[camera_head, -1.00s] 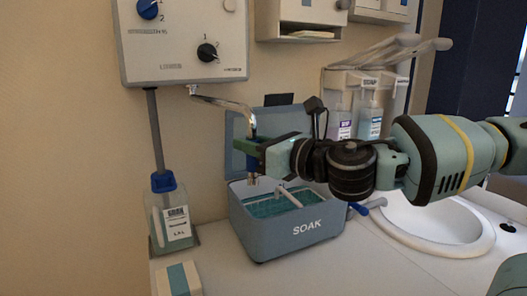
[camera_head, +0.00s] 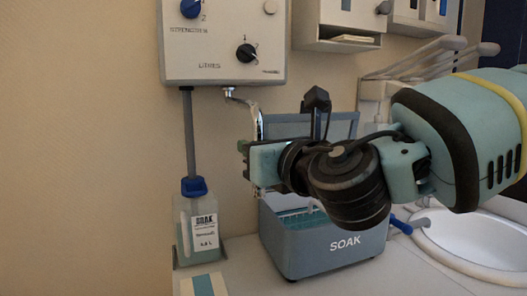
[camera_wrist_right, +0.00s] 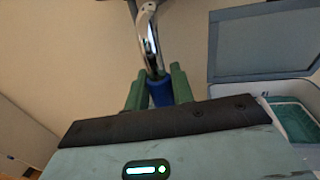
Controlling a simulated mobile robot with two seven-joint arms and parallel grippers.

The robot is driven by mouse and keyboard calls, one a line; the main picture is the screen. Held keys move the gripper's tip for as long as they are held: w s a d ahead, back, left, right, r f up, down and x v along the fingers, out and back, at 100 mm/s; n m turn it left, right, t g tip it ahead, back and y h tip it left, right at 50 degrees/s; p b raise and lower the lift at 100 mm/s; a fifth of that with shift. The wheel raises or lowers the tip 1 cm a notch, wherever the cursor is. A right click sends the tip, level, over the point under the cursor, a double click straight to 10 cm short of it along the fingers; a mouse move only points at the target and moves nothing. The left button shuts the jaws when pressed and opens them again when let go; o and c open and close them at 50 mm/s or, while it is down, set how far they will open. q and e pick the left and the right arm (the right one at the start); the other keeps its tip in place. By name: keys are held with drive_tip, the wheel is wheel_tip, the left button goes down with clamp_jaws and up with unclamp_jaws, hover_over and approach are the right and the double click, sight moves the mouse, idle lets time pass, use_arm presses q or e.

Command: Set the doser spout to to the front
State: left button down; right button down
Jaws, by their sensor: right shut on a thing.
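The doser (camera_head: 225,45) is a pale wall box with knobs. Its chrome spout (camera_head: 245,99) leaves the underside, runs forward and a little right, then bends down. My right gripper (camera_head: 249,165) is at the spout's lower end. In the right wrist view the spout (camera_wrist_right: 148,36) comes down to a blue sleeve (camera_wrist_right: 161,92). The green fingers of my right gripper (camera_wrist_right: 157,90) are shut on this sleeve, one on each side. In the head view the gripper hides the sleeve and outlet. My left gripper is not in view.
The blue SOAK box (camera_head: 325,250), lid open, stands below and behind my right arm. A bottle (camera_head: 197,229) with a blue cap stands left under the doser's grey tube (camera_head: 189,130). A white sink (camera_head: 475,245) is at the right. Free wall lies left of the doser.

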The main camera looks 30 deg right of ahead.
idle(0.3)
drive_tip(key=c, duration=1.2)
unclamp_jaws()
drive_tip(key=s+b, duration=0.5)
drive_tip(key=s, duration=0.2)
drive_tip(key=shift+s+a, duration=0.2)
drive_tip(key=shift+s, duration=0.15)
